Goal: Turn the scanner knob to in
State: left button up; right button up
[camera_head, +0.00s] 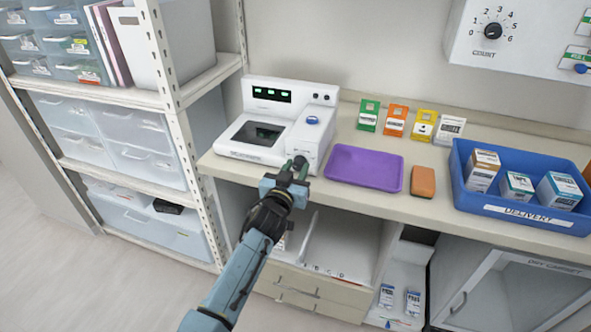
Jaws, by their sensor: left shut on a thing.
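The white scanner (268,150) stands on the left part of the counter, with a dark window, a small green-lit display and a blue button (313,120) on top. My left gripper (298,167) is at the scanner's front right corner, at the counter's front edge. It is shut on the scanner knob, a small dark part that the fingers mostly cover. Which way the knob points cannot be told. My right gripper is not in view.
A purple tray (364,168) and an orange block (423,182) lie right of the scanner. A blue delivery tray (520,208) holds three boxes. Coloured cards stand behind. A COUNT dial (493,31) is on the wall panel. A shelf rack (187,125) stands left.

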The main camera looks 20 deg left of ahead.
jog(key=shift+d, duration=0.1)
pick_arm(q)
jog(key=m, duration=0.5)
jog(key=shift+d, duration=0.1)
jog(key=shift+f+m+b, duration=0.1)
jog(key=shift+m+b, duration=0.3)
jog(key=shift+m, duration=1.5)
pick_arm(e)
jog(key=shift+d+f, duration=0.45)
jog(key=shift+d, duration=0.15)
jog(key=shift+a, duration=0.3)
pick_arm(q)
jog(key=o, duration=1)
jog(key=shift+c, duration=0.2)
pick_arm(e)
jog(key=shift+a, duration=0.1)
pick_arm(q)
jog(key=shift+s, duration=0.15)
jog(key=s+p, duration=0.1)
jog(key=s, duration=1.2)
jog(key=shift+a+p, duration=0.2)
jog(key=shift+p, duration=0.15)
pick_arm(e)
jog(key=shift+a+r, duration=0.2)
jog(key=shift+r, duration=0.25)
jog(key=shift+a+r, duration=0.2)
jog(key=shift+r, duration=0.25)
